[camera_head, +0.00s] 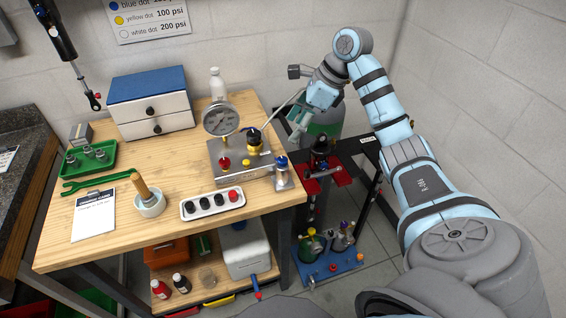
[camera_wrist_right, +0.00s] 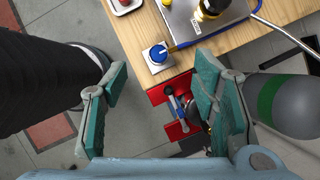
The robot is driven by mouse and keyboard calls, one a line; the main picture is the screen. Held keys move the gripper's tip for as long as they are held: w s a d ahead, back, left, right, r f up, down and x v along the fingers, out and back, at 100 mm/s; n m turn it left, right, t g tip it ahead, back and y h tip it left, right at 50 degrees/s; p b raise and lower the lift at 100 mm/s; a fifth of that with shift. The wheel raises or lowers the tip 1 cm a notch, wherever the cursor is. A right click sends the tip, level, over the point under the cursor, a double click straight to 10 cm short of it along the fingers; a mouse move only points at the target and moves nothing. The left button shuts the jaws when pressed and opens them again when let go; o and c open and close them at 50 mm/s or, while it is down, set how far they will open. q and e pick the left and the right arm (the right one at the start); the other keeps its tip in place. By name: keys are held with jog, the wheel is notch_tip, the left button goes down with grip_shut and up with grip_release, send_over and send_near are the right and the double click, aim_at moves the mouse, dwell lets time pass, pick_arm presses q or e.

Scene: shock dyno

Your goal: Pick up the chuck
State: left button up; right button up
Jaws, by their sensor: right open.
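What looks like the chuck is a small silver fitting with a blue knob (camera_head: 282,174) at the right front corner of the wooden bench. In the right wrist view a blue knob on a pale square block (camera_wrist_right: 157,54) lies just beyond my fingertips, between their lines and apart from them. My left gripper is out of view.
A red-jawed stand (camera_head: 343,176) and a green-banded cylinder (camera_wrist_right: 290,104) are to the right.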

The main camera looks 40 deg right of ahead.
aim_at(283, 159)
jog(key=shift+g, duration=0.3)
jog(key=x, duration=0.9)
jog(key=s+d+x, duration=0.1)
jog(key=x, duration=0.3)
jog(key=shift+w+f, duration=0.1)
jog(key=shift+f, duration=0.55)
grip_shut()
